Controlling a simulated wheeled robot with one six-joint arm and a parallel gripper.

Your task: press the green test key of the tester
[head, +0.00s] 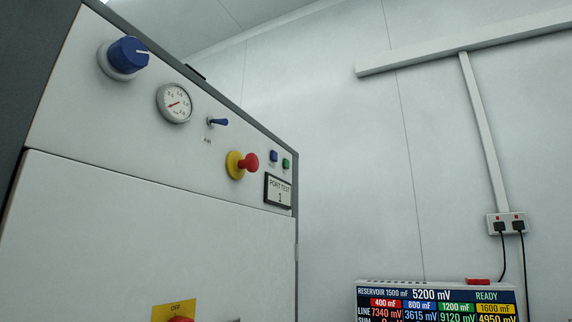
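The tester, a pale grey cabinet (110,220) with a dark edge, fills the left of the head view, its front running away from me to the right. A small square green key (286,163) sits near the right end of its upper panel. A similar blue key (273,156) is just left of it. No label on the green key is readable. My gripper is not in view.
A red mushroom button (249,163) on a yellow collar sticks out left of the keys. Further left are a blue toggle (219,122), a gauge (174,103) and a blue knob (128,54). A readout screen (436,296) shows "READY" at lower right, below wall sockets (507,224).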

